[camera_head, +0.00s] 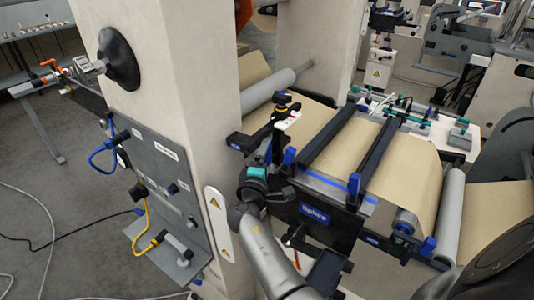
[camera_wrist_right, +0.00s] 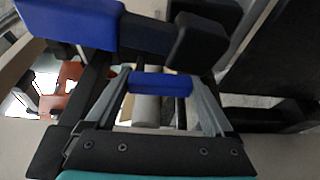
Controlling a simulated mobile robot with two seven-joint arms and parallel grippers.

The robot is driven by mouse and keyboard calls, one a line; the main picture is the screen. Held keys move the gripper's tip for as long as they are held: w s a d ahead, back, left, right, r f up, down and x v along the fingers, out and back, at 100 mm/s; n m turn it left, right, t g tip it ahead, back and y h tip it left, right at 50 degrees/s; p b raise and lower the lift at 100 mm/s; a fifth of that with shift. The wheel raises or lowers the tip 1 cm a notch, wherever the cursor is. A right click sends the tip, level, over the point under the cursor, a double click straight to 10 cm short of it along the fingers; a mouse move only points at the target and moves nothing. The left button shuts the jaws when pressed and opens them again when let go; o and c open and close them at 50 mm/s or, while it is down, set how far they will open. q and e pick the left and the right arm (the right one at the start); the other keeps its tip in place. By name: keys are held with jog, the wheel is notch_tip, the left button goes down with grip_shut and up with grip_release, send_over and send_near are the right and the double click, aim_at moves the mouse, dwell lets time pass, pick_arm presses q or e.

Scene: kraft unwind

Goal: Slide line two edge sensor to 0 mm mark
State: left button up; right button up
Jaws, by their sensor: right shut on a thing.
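The edge sensor assembly (camera_head: 282,108) is a black unit with a yellow-ringed knob, on a dark rail near the brown web beside the pillar. A white label plate (camera_head: 289,122) is next to it; its markings are too small to read. My right gripper (camera_head: 267,163), teal and black, is just below this assembly. In the wrist view, its grey fingers (camera_wrist_right: 160,88) are shut on a blue piece (camera_wrist_right: 160,82). I cannot tell which part of the assembly this piece is. The fingertips are hard to make out in the head view. My left gripper is not in view.
Two dark crossbars (camera_head: 330,133) span the brown web (camera_head: 400,160), with blue clamps at their ends. The splice panel (camera_head: 314,213) is close to my right arm. The pale pillar (camera_head: 170,70), with its grey connector panel (camera_head: 160,180), stands at left. Grey floor (camera_head: 50,200) is open beyond.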

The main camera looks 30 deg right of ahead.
grip_shut()
jog(key=shift+s+a+b, duration=0.3)
jog(key=shift+a+b, duration=0.1)
jog(key=shift+a, duration=0.3)
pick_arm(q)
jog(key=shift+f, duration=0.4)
pick_arm(e)
jog(key=o, duration=1.2)
grip_release()
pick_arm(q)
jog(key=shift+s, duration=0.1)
pick_arm(e)
jog(key=shift+o, duration=0.2)
